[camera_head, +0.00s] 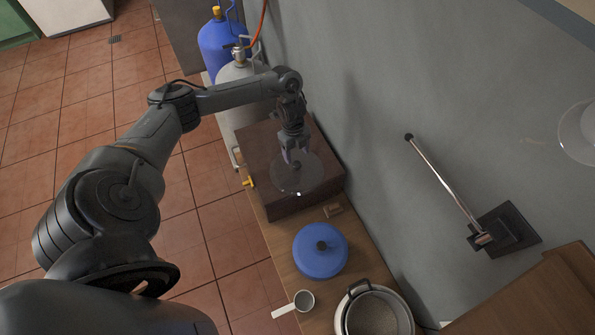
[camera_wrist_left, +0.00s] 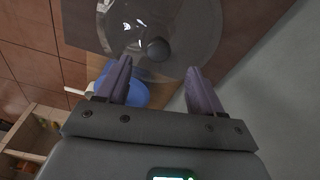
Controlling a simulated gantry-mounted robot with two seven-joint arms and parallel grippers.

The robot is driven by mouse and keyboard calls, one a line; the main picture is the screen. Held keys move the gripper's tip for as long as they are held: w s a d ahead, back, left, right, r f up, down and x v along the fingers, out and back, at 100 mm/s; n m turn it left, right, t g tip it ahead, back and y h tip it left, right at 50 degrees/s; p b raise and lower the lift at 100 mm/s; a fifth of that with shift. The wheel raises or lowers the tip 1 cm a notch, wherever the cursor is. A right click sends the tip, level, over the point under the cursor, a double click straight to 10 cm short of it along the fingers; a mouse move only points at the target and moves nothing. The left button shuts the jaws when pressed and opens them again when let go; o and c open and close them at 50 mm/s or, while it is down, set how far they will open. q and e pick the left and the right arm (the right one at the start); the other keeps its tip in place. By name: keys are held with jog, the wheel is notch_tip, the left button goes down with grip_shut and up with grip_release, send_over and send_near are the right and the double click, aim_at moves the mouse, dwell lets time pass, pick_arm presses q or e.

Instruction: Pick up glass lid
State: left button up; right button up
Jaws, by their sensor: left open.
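The glass lid (camera_head: 310,180) is a clear round disc on top of the dark brown wooden box (camera_head: 258,155) in the head view. In the left wrist view the glass lid (camera_wrist_left: 205,22) is at the top, with a dark round knob near its middle. My left gripper (camera_head: 295,158) points down at the lid and partly covers it. In the left wrist view the two fingers of my left gripper (camera_wrist_left: 160,78) are apart with nothing between them, and the knob shows just beyond their tips. Whether the fingers touch the lid cannot be told. My right gripper is in neither view.
A blue lidded pot (camera_head: 318,262), a white cup (camera_head: 303,300) and an open pot (camera_head: 376,312) stand on the wooden counter nearer the bottom. Gas cylinders (camera_head: 228,40) stand behind the box. The grey wall (camera_head: 370,100), with a metal bar (camera_head: 445,185), borders the right side.

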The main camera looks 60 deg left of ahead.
aim_at(297, 164)
pick_arm(q)
jog(key=shift+s+d+f+b, duration=0.15)
jog(key=shift+f+b, duration=0.5)
jog(key=shift+f, duration=0.7)
jog(key=shift+d+f+b, duration=0.1)
jog(key=shift+f+b, duration=0.55)
jog(key=shift+f, duration=0.65)
jog(key=shift+c, duration=0.5)
grip_shut()
